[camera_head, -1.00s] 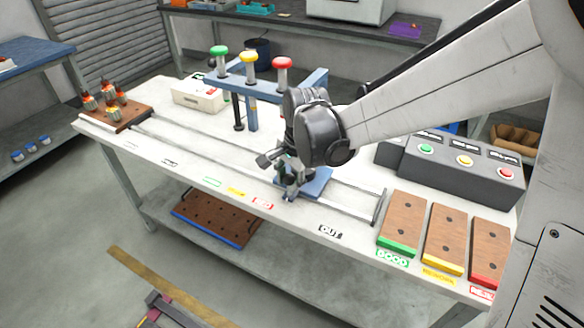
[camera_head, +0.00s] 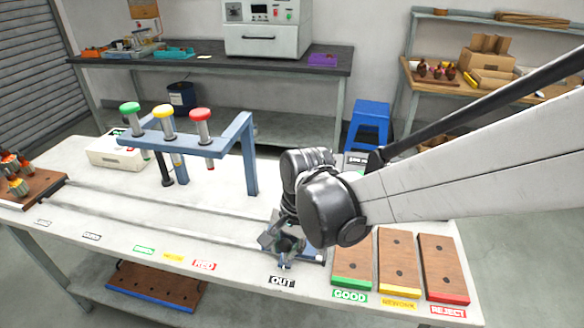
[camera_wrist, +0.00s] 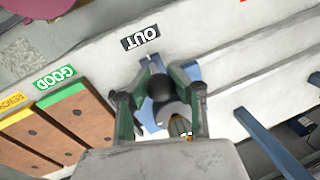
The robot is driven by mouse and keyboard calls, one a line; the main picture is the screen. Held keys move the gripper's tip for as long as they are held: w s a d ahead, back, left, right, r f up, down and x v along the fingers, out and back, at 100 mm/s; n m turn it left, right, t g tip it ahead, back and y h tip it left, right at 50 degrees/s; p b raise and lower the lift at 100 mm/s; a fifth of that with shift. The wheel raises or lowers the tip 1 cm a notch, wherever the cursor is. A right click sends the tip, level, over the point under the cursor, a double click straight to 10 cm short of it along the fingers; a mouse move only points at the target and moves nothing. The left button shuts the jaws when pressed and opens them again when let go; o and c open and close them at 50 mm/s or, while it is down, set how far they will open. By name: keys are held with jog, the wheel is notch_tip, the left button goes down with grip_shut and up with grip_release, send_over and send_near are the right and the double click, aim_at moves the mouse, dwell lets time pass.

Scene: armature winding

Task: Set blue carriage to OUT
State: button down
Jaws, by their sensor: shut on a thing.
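The blue carriage (camera_head: 313,256) is on the rails at the right part of the long white bench, behind the OUT label (camera_head: 282,282). My gripper (camera_head: 284,254) is low over it and covers most of it. In the wrist view the blue carriage (camera_wrist: 190,70) shows beneath and between my fingers, close to the OUT label (camera_wrist: 140,38). My gripper (camera_wrist: 160,92) is shut on a dark round-topped part of the carriage, with a finger on each side. The lower end of that part is hidden.
Good (camera_head: 352,262), rework (camera_head: 398,265) and reject (camera_head: 443,270) wooden boards lie right of the carriage. A blue frame (camera_head: 248,155) with green, yellow and red plungers stands at the back left. The rails (camera_head: 150,215) left of the carriage are clear.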

jog(key=shift+d, duration=0.15)
jog(key=c, duration=1.4)
grip_release()
jog(key=shift+d, duration=0.2)
jog(key=shift+a, duration=0.1)
jog(key=shift+r, duration=0.5)
jog(key=r, duration=0.3)
jog(key=d+r, duration=0.1)
jog(key=r, duration=0.3)
jog(key=s+d+r, duration=0.1)
jog(key=r, duration=0.3)
jog(key=shift+d, duration=0.1)
jog(key=shift+d, duration=0.1)
jog(key=s+d+n+t, duration=0.1)
jog(key=s+d+t, duration=0.1)
jog(key=d, duration=0.5)
jog(key=s+d+n+t+h, duration=0.1)
jog(key=s+d+t, duration=0.1)
jog(key=d, duration=0.5)
jog(key=s+d+n+t+h, duration=0.1)
jog(key=s+d+n+t, duration=0.1)
jog(key=s+d, duration=0.2)
jog(key=shift+d+r, duration=0.2)
jog(key=shift+d, duration=0.6)
jog(key=shift+d+r, duration=0.2)
jog(key=shift+d, duration=0.55)
